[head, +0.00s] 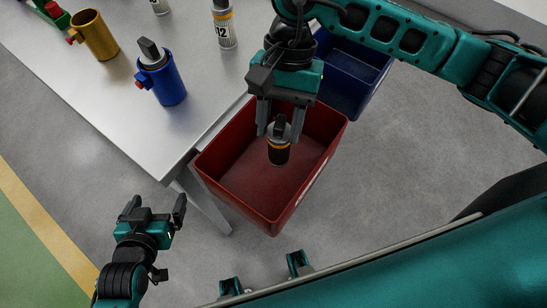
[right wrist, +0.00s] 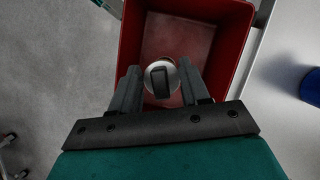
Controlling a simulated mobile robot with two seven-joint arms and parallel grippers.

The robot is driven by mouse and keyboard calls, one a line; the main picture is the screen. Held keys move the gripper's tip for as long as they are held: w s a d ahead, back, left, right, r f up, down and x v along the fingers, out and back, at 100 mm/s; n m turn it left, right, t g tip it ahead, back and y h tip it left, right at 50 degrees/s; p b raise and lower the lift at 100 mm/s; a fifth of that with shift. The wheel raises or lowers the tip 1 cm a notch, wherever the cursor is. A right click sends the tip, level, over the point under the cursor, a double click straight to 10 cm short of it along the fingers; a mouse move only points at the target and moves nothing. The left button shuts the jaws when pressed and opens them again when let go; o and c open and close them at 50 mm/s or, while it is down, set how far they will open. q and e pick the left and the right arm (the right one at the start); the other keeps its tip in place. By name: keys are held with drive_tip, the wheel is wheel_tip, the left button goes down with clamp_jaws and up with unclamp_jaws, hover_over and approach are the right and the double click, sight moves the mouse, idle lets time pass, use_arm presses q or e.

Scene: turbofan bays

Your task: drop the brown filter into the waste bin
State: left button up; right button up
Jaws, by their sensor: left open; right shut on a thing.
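The brown filter (head: 279,153) is a dark brown cylinder with a yellow band and a grey top with a black tab. My right gripper (head: 281,120) is shut on its top and holds it upright over the open red bin (head: 219,167). In the right wrist view, the filter's round top (right wrist: 160,82) sits between the fingers, with the bin (right wrist: 228,20) around and below it. I cannot tell exactly how far it hangs above the bin floor. My left gripper (head: 154,205) is open and empty at the lower left, apart from the bin and table.
A blue bin (head: 352,75) stands behind the red one. The grey table (head: 130,120) on the left carries a blue holder (head: 166,86) with a canister in it, a gold holder (head: 95,36) and a labelled canister (head: 223,25). Grey floor is clear to the right.

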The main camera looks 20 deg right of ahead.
drive_tip(key=o, duration=1.1)
use_arm(q)
drive_tip(key=shift+w+r, duration=0.15)
drive_tip(key=shift+w, duration=0.15)
use_arm(e)
drive_tip(key=shift+o, duration=0.2)
drive_tip(key=shift+r, duration=0.1)
use_arm(q)
drive_tip(key=shift+s+f+b, duration=0.2)
drive_tip(key=shift+f+b, duration=0.1)
drive_tip(key=shift+f, duration=0.15)
use_arm(e)
drive_tip(key=v, duration=1.2)
drive_tip(key=shift+w+r, duration=0.15)
drive_tip(key=shift+r, duration=0.15)
drive_tip(key=shift+d, duration=0.15)
